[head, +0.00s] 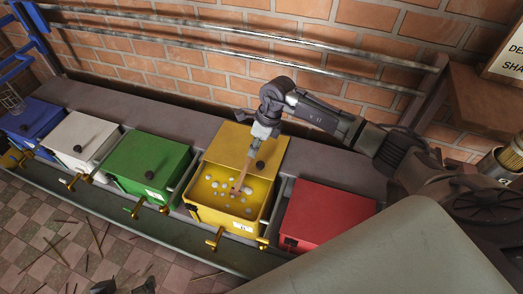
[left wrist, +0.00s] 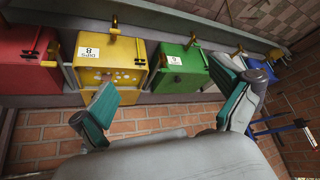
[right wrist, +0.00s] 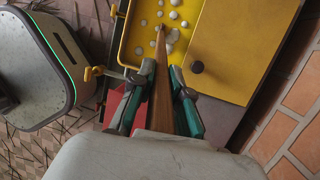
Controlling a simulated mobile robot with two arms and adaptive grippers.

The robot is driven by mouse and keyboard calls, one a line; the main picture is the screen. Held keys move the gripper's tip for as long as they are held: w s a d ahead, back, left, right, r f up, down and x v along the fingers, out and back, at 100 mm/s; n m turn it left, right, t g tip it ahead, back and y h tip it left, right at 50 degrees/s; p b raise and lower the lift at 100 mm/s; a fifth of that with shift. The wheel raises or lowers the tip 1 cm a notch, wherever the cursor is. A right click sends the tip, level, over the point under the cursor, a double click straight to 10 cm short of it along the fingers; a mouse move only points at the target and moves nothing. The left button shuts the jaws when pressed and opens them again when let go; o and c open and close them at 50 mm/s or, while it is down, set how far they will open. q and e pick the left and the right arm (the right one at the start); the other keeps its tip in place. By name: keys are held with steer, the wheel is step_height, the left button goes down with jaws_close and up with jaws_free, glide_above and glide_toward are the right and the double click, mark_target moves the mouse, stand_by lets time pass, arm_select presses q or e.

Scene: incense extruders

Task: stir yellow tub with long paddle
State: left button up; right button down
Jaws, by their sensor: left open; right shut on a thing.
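The yellow tub (head: 212,214) stands in the row of coloured tubs, its front half uncovered and its back half under a yellow lid with a dark knob. Pale round lumps show on its yellow contents. My right gripper (head: 264,132) is above the tub's back part, shut on the wooden long paddle (right wrist: 161,88). The paddle slants down from the jaws, its lower end at the contents in the open half; how deep it sits I cannot tell. My left gripper (left wrist: 164,78) is open and empty, apart from the tubs. The yellow tub also shows in the left wrist view (left wrist: 112,68).
A red tub (head: 325,213) stands right of the yellow one; green (head: 148,165), white (head: 82,140) and blue (head: 32,122) tubs stand left. Metal rails (head: 220,45) run along the brick wall behind. Thin sticks lie on the tiled floor in front. A container with a brush (head: 513,155) is at far right.

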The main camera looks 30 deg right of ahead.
arm_select(q)
steer(key=w+d+r+t+h+b, duration=0.3)
steer(key=w+r+t, duration=0.8)
steer(key=r, duration=0.4)
steer(key=shift+w+d+m+t+h+b, duration=0.15)
steer(key=shift+d+m+t+h+b, duration=0.25)
steer(key=shift+d+b, duration=0.55)
arm_select(e)
steer(key=w+a, duration=0.6)
arm_select(q)
steer(key=shift+d+p, duration=0.2)
steer(key=shift+p, duration=0.1)
arm_select(e)
steer(key=shift+w+a, duration=0.1)
